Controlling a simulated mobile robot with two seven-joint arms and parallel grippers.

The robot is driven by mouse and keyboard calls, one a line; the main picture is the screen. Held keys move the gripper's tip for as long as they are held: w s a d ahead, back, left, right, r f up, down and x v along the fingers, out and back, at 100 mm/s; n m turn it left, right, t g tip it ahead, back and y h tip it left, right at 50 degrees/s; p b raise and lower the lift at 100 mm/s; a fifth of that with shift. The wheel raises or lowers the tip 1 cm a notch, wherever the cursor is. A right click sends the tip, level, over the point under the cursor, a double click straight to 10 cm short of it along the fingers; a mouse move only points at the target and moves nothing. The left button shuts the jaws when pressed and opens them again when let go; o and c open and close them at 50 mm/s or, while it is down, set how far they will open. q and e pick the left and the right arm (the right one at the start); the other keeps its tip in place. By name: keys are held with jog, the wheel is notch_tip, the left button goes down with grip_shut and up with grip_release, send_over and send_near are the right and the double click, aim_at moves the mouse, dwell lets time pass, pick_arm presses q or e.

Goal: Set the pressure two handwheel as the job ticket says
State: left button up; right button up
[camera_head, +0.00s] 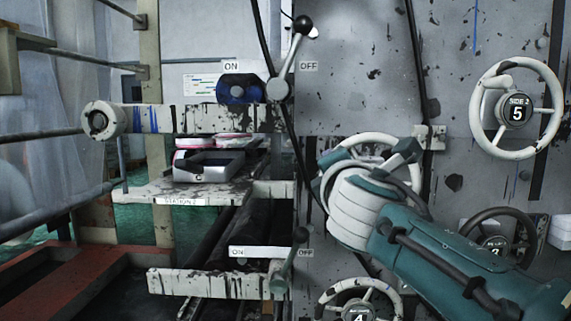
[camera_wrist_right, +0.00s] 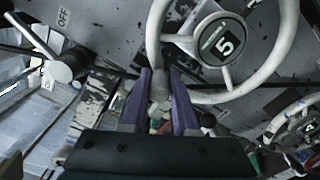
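My right arm (camera_head: 410,245) reaches in from the right in the head view and covers much of a white handwheel (camera_head: 372,143), whose label is hidden there. In the right wrist view, a white handwheel (camera_wrist_right: 283,62) with a dark hub numbered like a 5 fills the top. My right gripper (camera_wrist_right: 161,78) has its purple fingers on either side of a grey knob-like part (camera_wrist_right: 159,92) by the rim. I cannot tell whether they touch it. No handwheel label reads clearly as pressure two. My left gripper is not in view.
Other handwheels are a white one marked SIDE 2, 5 (camera_head: 558,112), a dark one (camera_head: 503,216) partly behind my arm, and a white one marked 4 (camera_head: 330,296). Levers (camera_head: 288,68) with ON and OFF labels stand left. A sheet with coloured lines (camera_head: 203,84) hangs behind, too small to read.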

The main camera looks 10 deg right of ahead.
jog(key=o, duration=0.4)
jog(key=shift+s+r, duration=0.1)
jog(key=shift+s, duration=0.15)
jog(key=p+v, duration=0.3)
jog(key=v, duration=0.6)
jog(key=shift+s+a, duration=0.15)
jog(key=shift+s, duration=0.05)
jog(key=shift+p, duration=0.3)
